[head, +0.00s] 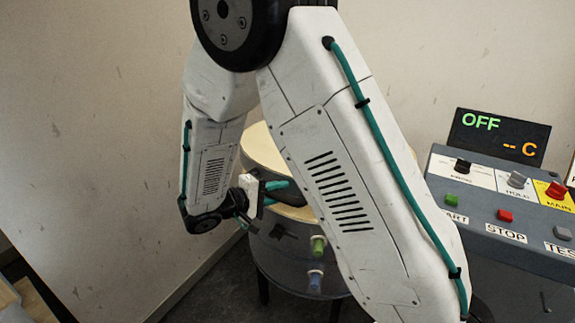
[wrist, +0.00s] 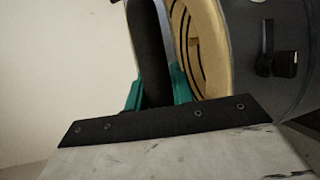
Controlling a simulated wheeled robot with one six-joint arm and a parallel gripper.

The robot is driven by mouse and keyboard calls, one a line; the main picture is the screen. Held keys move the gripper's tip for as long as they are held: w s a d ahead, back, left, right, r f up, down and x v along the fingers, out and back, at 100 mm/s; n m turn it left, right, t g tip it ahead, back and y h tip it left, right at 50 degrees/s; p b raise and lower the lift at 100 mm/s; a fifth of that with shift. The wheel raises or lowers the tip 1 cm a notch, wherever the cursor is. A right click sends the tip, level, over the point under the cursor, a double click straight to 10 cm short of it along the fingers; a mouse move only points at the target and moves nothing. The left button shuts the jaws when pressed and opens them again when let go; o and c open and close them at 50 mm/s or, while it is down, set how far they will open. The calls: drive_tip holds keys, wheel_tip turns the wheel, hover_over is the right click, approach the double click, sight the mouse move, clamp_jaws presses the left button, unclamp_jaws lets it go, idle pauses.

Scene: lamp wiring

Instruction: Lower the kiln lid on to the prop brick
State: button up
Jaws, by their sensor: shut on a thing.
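The kiln (head: 282,258) is a grey drum on dark legs, partly behind my arm. Its pale round lid (head: 262,150) appears raised above the cream rim (head: 293,212). My gripper (head: 276,189) is at the kiln's front left, its teal fingers closed around a black handle (head: 288,198). In the wrist view, the teal fingers (wrist: 157,88) grip the same black handle (wrist: 148,45) from both sides. Beside it shows a cream, ringed kiln surface (wrist: 207,50) with a small tan piece on it. I cannot tell whether that piece is the prop brick.
A green plug (head: 318,245) and a blue plug (head: 315,280) stick out of the kiln's front. At right stands a grey control panel (head: 500,262) with buttons and a display (head: 498,136) reading OFF. A bare wall is at left and behind.

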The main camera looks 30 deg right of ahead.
drive_tip(key=shift+s+a+f, duration=0.1)
drive_tip(key=shift+a+f, duration=0.05)
drive_tip(key=shift+f, duration=0.65)
drive_tip(key=o, duration=1)
drive_tip(key=v, duration=0.8)
